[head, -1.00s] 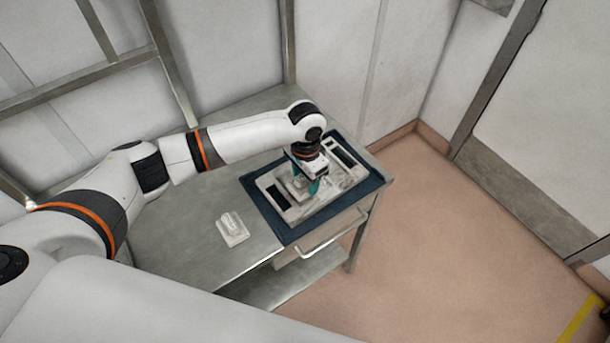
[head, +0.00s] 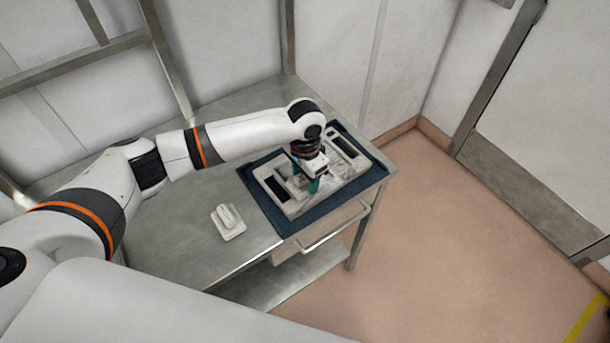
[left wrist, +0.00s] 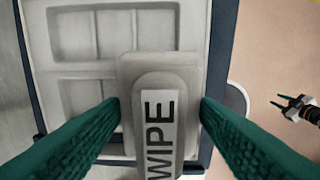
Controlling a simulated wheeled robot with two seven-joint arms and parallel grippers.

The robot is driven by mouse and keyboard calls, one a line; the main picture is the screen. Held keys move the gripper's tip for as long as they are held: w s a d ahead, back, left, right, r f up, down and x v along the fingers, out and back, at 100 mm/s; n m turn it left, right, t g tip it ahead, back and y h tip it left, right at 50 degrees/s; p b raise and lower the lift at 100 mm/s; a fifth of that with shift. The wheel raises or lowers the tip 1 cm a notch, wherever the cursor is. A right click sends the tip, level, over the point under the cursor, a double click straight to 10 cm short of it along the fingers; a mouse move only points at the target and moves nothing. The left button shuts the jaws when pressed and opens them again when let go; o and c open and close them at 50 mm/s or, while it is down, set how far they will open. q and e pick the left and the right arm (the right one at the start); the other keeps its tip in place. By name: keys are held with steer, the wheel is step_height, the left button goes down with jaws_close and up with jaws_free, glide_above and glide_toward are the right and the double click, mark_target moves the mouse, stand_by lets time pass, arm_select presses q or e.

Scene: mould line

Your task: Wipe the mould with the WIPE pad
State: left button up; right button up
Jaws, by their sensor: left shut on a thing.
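The mould (head: 297,209) is a pale grey tray with several rectangular recesses, lying on a dark blue mat (head: 262,207) on the metal table. In the left wrist view its recessed face (left wrist: 185,25) fills the upper middle. My left gripper (head: 314,186) is over the mould, pointing down. Its green fingers are shut on the WIPE pad (left wrist: 160,110), a grey rounded block with a black-lettered white label. The pad is over the mould's near part; I cannot tell whether it touches. My right gripper (left wrist: 288,102) shows small at the right of the left wrist view, fingers apart and empty.
A second pale block (head: 229,222) with a raised grip lies on the bare metal table (head: 185,225), left of the mat. A drawer handle (head: 335,232) juts from the table front. Walls stand behind; the floor at right is clear.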

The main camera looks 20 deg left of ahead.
mark_target(331, 172)
arm_select(q)
steer(key=shift+f, duration=0.6)
stand_by(0.4)
steer(key=shift+w+d+r, duration=0.1)
steer(key=shift+w+d, duration=0.35)
steer(key=shift+w, duration=0.2)
steer(key=shift+w+d, duration=0.45)
steer(key=shift+w, duration=0.15)
